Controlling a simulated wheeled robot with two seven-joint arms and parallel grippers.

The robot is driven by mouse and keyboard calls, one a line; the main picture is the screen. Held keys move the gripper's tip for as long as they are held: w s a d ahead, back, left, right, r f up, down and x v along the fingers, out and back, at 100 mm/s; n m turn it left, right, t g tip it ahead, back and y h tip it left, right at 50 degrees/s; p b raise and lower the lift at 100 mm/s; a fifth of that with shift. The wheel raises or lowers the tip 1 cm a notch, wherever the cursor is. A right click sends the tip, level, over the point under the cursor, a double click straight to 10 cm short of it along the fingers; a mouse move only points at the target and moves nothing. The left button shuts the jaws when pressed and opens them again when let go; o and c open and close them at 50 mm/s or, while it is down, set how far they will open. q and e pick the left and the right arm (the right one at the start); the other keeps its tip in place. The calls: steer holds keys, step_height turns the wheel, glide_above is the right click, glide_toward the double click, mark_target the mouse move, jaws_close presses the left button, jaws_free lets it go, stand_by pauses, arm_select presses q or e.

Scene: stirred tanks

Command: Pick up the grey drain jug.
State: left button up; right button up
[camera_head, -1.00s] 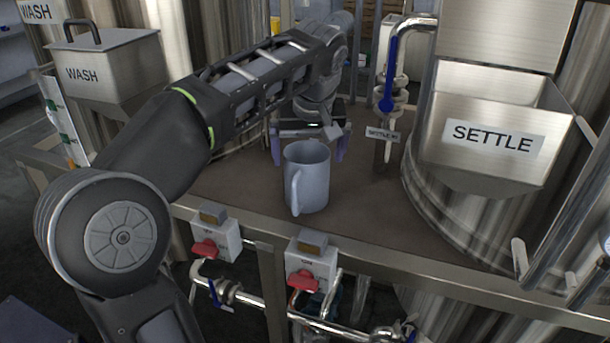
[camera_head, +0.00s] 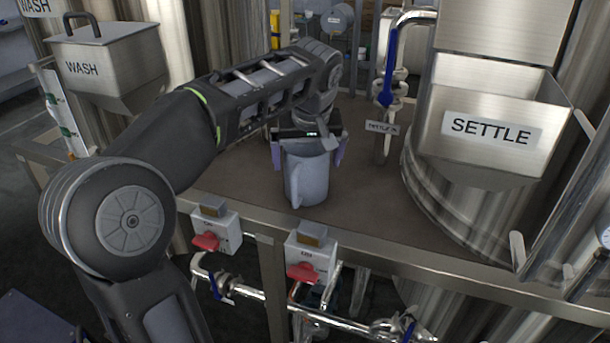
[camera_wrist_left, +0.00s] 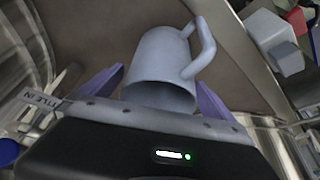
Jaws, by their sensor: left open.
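The grey drain jug (camera_head: 307,178) stands upright on the brown deck between the tanks, its handle towards the front left. In the left wrist view the jug (camera_wrist_left: 161,62) shows between the two purple fingers, with its open mouth nearest the camera. My left gripper (camera_head: 308,158) is open at the jug, one finger on either side of its upper body. In the left wrist view the fingers of the left gripper (camera_wrist_left: 158,92) look apart from the jug wall. The gripper body hides the jug's back rim in the head view. My right gripper is not in view.
The SETTLE tank's box (camera_head: 490,135) stands right of the jug, with a blue-handled valve pipe (camera_head: 388,90) behind it. The WASH box (camera_head: 105,65) is at the left. Two red-knobbed switch boxes (camera_head: 311,258) sit on the deck's front edge. The deck around the jug is clear.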

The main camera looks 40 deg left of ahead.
arm_select(q)
steer(key=x, duration=0.3)
steer(key=shift+a+f, duration=0.1)
steer(key=shift+f, duration=0.25)
steer(key=shift+c, duration=0.3)
steer(key=shift+r, duration=0.1)
steer(key=c, duration=1.4)
